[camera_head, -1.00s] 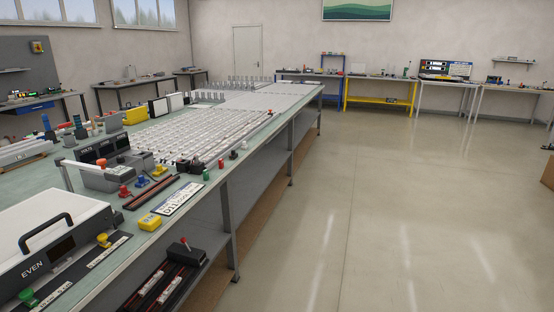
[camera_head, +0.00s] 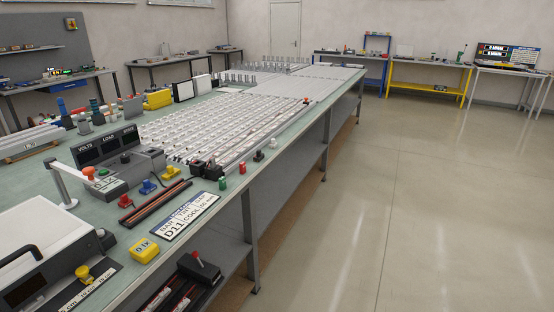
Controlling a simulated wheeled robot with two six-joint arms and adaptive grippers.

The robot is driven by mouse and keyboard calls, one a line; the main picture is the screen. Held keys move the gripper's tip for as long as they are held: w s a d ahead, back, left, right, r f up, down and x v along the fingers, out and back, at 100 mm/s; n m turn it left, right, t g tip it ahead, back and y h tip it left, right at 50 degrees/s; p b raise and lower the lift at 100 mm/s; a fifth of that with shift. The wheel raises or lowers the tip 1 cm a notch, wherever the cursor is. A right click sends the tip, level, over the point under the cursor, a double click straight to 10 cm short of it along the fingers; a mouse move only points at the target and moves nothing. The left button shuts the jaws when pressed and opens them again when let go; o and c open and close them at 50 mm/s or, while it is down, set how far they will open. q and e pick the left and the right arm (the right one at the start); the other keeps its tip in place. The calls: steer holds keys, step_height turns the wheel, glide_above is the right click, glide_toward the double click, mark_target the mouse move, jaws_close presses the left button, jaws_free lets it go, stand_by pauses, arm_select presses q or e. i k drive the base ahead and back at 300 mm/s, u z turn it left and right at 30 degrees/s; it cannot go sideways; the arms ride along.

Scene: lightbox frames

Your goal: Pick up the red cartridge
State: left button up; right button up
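A small red cylinder (camera_head: 243,167), which looks like the red cartridge, stands upright near the right edge of the long bench (camera_head: 285,150). A green cylinder (camera_head: 222,183) stands nearer to me and a black one (camera_head: 258,156) stands farther along the same edge. They stand apart from one another. Neither of my grippers is in view.
A label card marked D11 (camera_head: 187,215), dark red-and-black rails (camera_head: 155,201) and a yellow block (camera_head: 145,250) lie nearer. A tray of pale rows (camera_head: 215,132) fills the bench's middle. The floor (camera_head: 420,200) on the right is clear.

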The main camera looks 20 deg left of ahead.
mark_target(242, 165)
steer(key=u, duration=0.15)
steer(key=i, duration=1.05)
steer(key=u, duration=1.3)
steer(key=i, duration=0.65)
steer(key=u, duration=0.7)
